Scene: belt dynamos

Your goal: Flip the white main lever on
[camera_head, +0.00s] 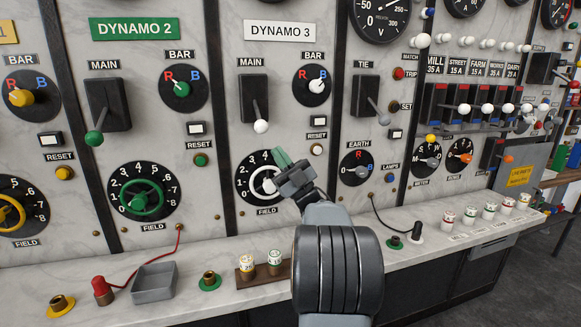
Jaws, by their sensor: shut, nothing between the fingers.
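The white main lever (261,126) is on the DYNAMO 3 panel, under the MAIN label. It is a grey arm with a white ball knob, hanging down from a black box (254,90). My gripper (282,157) is shut and empty, with its green-tipped fingers pointing up and left. In the picture it is below and slightly right of the white knob, with a visible gap between them. It partly covers the white FIELD handwheel (262,181) and its dial. The depth between my fingers and the panel is hard to tell.
The BAR knob (316,85) and a RESET button (317,149) are right of the lever. The DYNAMO 2 lever with green knob (94,138) is left, and the TIE lever (375,108) right. Below, a ledge holds a grey tray (154,283) and fuses (246,264).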

